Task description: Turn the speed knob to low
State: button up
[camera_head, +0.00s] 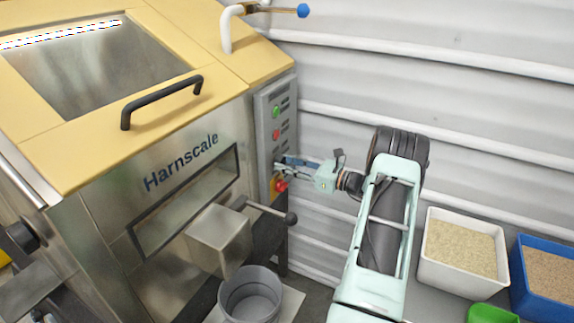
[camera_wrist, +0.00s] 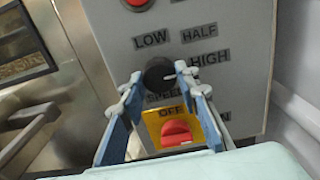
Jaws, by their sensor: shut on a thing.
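The speed knob (camera_wrist: 157,72) is a round black knob on the grey control panel (camera_wrist: 225,75). The labels LOW (camera_wrist: 151,39), HALF (camera_wrist: 199,31) and HIGH (camera_wrist: 210,57) are printed around its upper and right sides, with SPEED below it. A light mark on the knob seems to point right, toward HIGH; a fingertip is close to it. My gripper (camera_wrist: 162,78) is shut on the knob, one finger on its left and one on its right. In the head view my gripper (camera_head: 281,165) reaches the panel from the right and hides the knob.
Just below the knob is a red switch (camera_wrist: 176,132) on a yellow plate, between my fingers in the wrist view. Green (camera_head: 277,111) and red (camera_head: 276,134) buttons sit above. A lever with a dark ball (camera_head: 290,218) juts out below. The ribbed wall is close on the right.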

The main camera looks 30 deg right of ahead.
jog(key=shift+f+n+b, duration=0.1)
jog(key=shift+n+b, duration=0.2)
jog(key=shift+b, duration=0.1)
jog(key=n+b, duration=1.7)
jog(key=b, duration=0.1)
jog(key=shift+b, duration=0.35)
jog(key=o, duration=1.2)
jog(key=shift+r, duration=0.2)
jog(key=shift+c, duration=0.2)
jog(key=shift+d, duration=0.1)
